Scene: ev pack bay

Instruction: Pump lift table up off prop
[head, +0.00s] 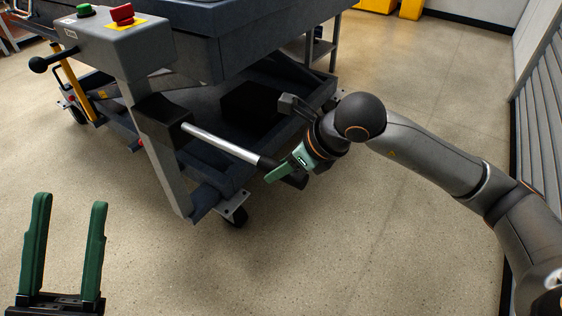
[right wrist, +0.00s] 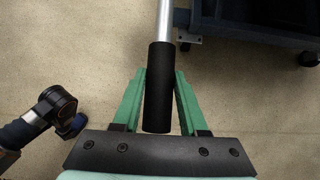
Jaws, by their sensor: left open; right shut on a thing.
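The lift table (head: 255,40) is a dark blue-grey cart at the top of the head view, on castors. A silver pump lever (head: 222,144) sticks out to the right from a black block (head: 162,118) on its grey post, ending in a black grip. My right gripper (head: 287,172) is shut on that grip; the right wrist view shows the black grip (right wrist: 158,90) between the green fingers. My left gripper (head: 68,245) is open and empty at the lower left, away from the cart. A yellow bar (head: 75,85), possibly the prop, stands at the cart's left side.
A control box (head: 110,40) with a green button (head: 85,10) and a red button (head: 122,14) tops the post. A castor (head: 234,212) stands near the lever. A slatted wall (head: 540,100) is at right. The floor (head: 400,260) in front is clear.

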